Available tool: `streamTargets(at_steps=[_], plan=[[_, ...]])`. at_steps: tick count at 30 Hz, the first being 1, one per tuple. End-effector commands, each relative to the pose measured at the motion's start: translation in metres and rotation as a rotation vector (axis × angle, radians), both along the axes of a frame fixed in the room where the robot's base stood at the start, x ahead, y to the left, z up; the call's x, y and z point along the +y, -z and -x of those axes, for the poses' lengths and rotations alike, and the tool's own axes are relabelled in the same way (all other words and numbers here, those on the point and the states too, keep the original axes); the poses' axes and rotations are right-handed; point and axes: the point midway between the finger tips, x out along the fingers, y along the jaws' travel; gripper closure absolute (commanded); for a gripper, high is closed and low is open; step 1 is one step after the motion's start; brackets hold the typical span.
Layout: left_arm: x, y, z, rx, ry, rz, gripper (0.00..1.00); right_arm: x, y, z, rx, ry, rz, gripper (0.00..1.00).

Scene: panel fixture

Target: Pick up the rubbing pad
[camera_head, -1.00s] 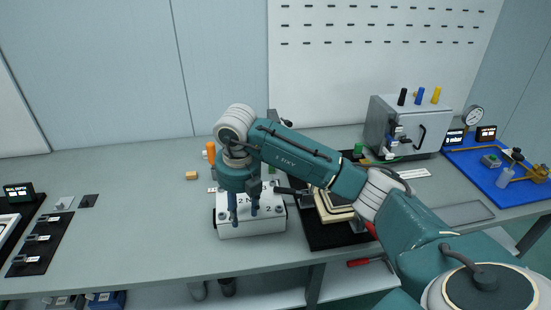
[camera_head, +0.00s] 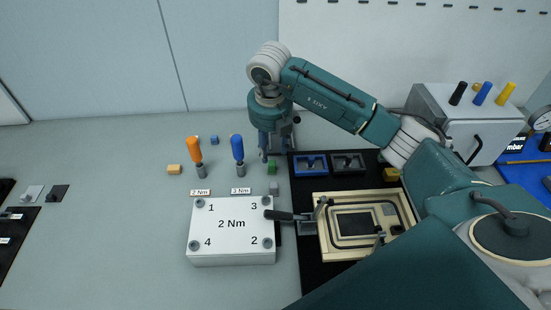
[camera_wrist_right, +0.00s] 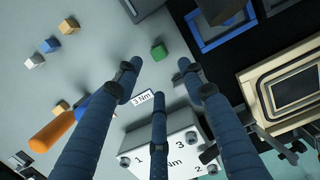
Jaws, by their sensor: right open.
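My right gripper (camera_head: 270,150) hangs fingers-down above the bench, just behind the white numbered plate, open and empty. In the right wrist view its three fingers (camera_wrist_right: 160,78) are spread, with a green block (camera_wrist_right: 158,52) in view near the gap between their tips. The green block (camera_head: 272,167) stands on the bench close to the fingers, apart from them as far as I can tell. Other small blocks are a tan one (camera_head: 174,169), a blue one (camera_head: 214,141) and a grey one (camera_head: 273,188). I cannot tell which is the rubbing pad. My left gripper is out of view.
An orange-handled screwdriver (camera_head: 195,150) and a blue-handled one (camera_head: 238,147) stand upright behind the white plate (camera_head: 231,256). A black mat (camera_head: 308,270) with a clamped tan frame (camera_head: 330,245) and two trays lies to the right. The bench at left is mostly clear.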

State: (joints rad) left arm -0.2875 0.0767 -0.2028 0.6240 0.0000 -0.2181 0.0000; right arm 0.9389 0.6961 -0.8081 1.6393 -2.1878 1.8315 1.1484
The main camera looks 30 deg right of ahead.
Motion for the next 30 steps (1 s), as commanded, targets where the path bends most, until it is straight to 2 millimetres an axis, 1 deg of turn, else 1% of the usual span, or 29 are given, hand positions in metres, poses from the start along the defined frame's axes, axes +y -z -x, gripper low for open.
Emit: streamTargets(at_steps=[1,3,7,11,16,18,20,24,29,30], plan=[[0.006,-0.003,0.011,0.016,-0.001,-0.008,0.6,-0.001,0.009,0.0,0.005,0.002,0.001,0.59],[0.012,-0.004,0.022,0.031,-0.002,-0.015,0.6,-0.002,0.019,-0.002,0.004,0.002,0.0,0.59],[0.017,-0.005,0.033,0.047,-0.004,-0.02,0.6,-0.003,0.033,-0.004,0.001,0.001,-0.001,0.59],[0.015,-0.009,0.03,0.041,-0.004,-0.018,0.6,-0.004,0.041,-0.006,0.002,0.002,0.0,0.59],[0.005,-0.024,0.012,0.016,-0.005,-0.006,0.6,-0.009,0.063,-0.013,0.005,0.003,0.0,0.59],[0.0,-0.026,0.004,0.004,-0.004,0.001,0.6,-0.009,0.075,-0.015,0.004,0.0,-0.001,0.59],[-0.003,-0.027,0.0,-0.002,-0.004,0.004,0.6,-0.01,0.081,-0.016,0.003,0.001,0.001,0.59],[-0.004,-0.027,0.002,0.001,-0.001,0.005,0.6,-0.011,0.088,-0.017,0.0,0.001,0.001,0.59],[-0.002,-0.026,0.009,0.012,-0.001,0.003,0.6,-0.011,0.088,-0.017,0.0,0.0,0.001,0.59],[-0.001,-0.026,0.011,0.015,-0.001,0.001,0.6,-0.011,0.088,-0.017,0.0,0.0,0.001,0.65]])
